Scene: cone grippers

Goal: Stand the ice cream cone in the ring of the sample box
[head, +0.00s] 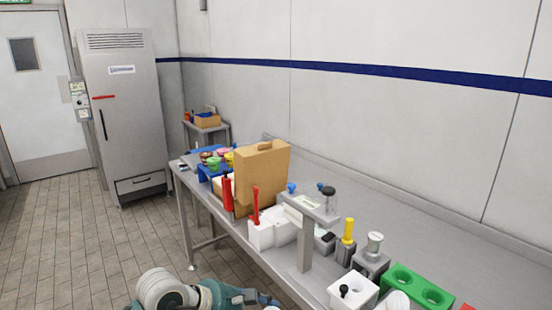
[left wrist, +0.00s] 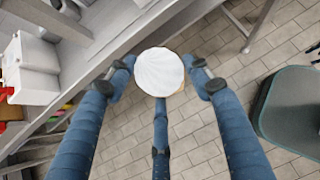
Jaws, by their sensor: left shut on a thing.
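My left gripper (left wrist: 160,75) is shut on the ice cream cone (left wrist: 158,71). From above, only its round white swirled top and a thin tan edge show between the blue fingers. I cannot tell for sure which thing is the sample box. A green block (head: 403,275) with round holes stands on the bench at the lower right. A tan box (head: 262,178) with a handle stands farther back. My right gripper is not in view.
The long grey bench (head: 455,240) holds a red bottle (head: 227,193), a grey stand (head: 305,247), a yellow-handled tool (head: 348,231) and a white box (head: 340,297). The wrist view shows the bench edge close to the left finger. Tiled floor lies below the cone.

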